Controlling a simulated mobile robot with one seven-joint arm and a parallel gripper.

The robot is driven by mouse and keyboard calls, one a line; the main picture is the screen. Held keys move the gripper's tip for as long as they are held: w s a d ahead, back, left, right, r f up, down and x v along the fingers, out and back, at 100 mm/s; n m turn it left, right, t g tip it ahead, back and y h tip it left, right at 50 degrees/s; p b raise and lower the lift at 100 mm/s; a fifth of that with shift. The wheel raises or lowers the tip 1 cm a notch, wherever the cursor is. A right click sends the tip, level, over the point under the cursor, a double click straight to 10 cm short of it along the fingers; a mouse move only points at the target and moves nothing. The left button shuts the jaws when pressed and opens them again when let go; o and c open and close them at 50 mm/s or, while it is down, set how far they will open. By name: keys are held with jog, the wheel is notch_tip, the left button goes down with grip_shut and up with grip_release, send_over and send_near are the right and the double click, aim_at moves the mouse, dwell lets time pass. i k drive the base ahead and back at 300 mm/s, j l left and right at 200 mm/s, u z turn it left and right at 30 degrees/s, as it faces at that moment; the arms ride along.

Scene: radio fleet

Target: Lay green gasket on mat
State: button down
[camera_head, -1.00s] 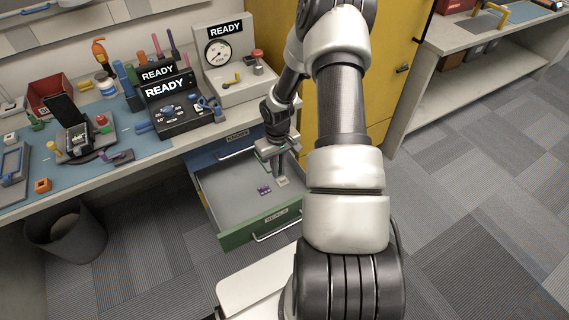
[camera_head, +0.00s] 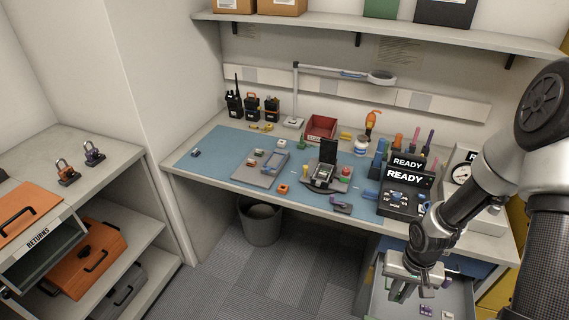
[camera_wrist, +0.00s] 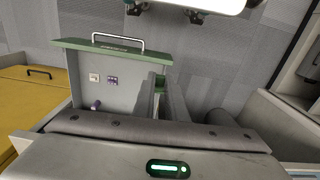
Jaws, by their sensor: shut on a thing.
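The blue mat (camera_head: 215,146) covers much of the bench top. My gripper (camera_head: 407,290) is at the bench's right front, over the open drawer (camera_head: 385,299). In the wrist view my gripper (camera_wrist: 158,88) is shut on a small green piece, the green gasket (camera_wrist: 160,81), seen edge-on and partly hidden by the fingers. The gripper is apart from the mat, to its right and front.
Purple pieces (camera_wrist: 112,81) and a white piece (camera_wrist: 93,78) lie in the drawer. On the mat stand a grey tray (camera_head: 244,174), a black stand (camera_head: 325,166) and a READY console (camera_head: 400,200). The mat's left part is mostly clear. A bin (camera_head: 261,222) stands below.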

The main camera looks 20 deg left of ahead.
aim_at(219, 155)
jog(key=i+j+u, duration=0.15)
jog(key=j, duration=0.3)
jog(key=j+u, duration=0.15)
jog(key=j, duration=0.35)
jog(key=i+j+u, duration=0.4)
jog(key=i+j, duration=0.15)
jog(key=j, duration=0.25)
jog(key=i+j+u, duration=0.35)
jog(key=i+j, duration=0.3)
